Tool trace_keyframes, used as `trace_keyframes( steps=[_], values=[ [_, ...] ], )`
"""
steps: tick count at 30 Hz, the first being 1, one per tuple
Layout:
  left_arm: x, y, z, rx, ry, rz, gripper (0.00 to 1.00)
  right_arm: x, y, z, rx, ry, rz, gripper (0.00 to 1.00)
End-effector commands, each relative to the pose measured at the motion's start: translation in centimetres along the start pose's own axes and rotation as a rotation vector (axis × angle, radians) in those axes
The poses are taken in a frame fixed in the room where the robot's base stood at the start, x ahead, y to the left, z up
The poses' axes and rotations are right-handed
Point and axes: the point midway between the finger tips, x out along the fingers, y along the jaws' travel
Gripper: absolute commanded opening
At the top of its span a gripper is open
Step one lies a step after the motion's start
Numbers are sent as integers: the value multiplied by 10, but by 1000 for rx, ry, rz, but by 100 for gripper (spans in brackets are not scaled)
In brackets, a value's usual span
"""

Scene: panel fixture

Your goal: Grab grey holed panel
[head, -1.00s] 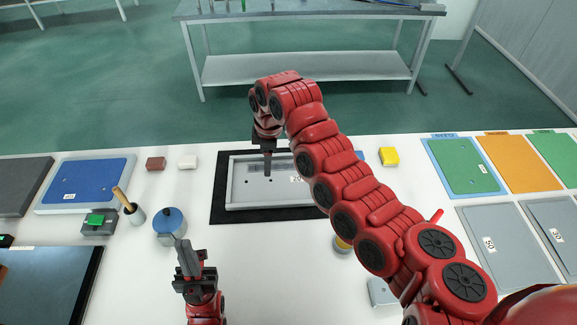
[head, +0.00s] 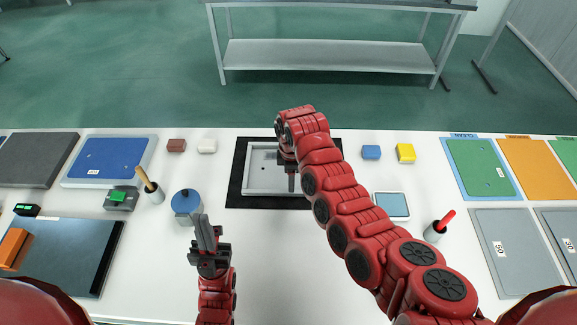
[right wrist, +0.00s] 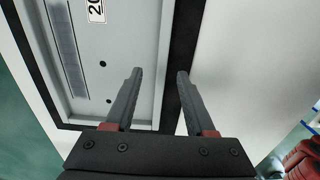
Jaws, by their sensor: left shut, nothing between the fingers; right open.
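The grey holed panel (head: 262,184) lies flat on a black mat (head: 236,190) at the back middle of the table. In the right wrist view the panel (right wrist: 125,45) shows dark holes, a long slot and a "20" label. My right gripper (head: 291,181) is over the panel's right part; its arm hides that side in the head view. In the right wrist view its open fingers (right wrist: 159,74) lie either side of the panel's edge line, with nothing gripped. I cannot tell their height. My left gripper (head: 205,222) is shut and empty, in front of the blue-lidded pot.
The blue-lidded pot (head: 187,206) and a cup with a wooden handle (head: 152,188) stand left of the panel. More panels lie at both table ends. The front middle is clear.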

Motion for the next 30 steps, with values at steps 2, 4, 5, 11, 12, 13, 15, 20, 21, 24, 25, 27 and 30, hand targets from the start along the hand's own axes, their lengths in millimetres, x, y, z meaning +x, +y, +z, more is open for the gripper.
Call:
trace_keyframes(
  steps=[2, 4, 5, 11, 12, 13, 15, 20, 21, 24, 25, 27, 30],
  values=[
    [3, 0, 0, 0, 0, 0, 0, 3, -1, -1, -1, -1, -2, 55],
    [8, 0, -1, 0, 0, 0, 0, 7, -1, -3, -2, -1, 0, 55],
    [10, 0, -2, 0, 0, 0, 0, 10, -2, -4, -1, -1, 0, 55],
    [18, -1, -3, 0, 0, 0, 0, 36, -5, -11, -1, -3, 0, 55],
    [18, -1, -3, 0, 0, 0, 0, 41, -4, -11, -2, -4, 0, 55],
    [18, -1, -3, 0, 0, 0, 0, 43, -4, -11, -2, -4, 0, 55],
    [18, -1, -3, 0, 0, 0, 0, 48, -4, -11, 0, -1, 2, 55],
    [18, -1, -3, 0, 0, 0, 0, 53, -4, -11, 2, 0, 2, 55],
    [18, -1, -3, 0, 0, 0, 0, 53, -4, -11, 2, 1, 2, 55],
    [18, -1, -3, 0, 0, 0, 0, 53, -4, -11, 2, 1, 2, 55],
    [18, -1, -3, 0, 0, 0, 0, 53, -4, -11, 2, 1, 2, 55],
    [18, -1, -3, 0, 0, 0, 0, 53, -4, -11, 2, 1, 2, 44],
    [18, -1, -3, 0, 0, 0, 0, 53, -4, -11, 2, 1, 2, 26]
  ],
)
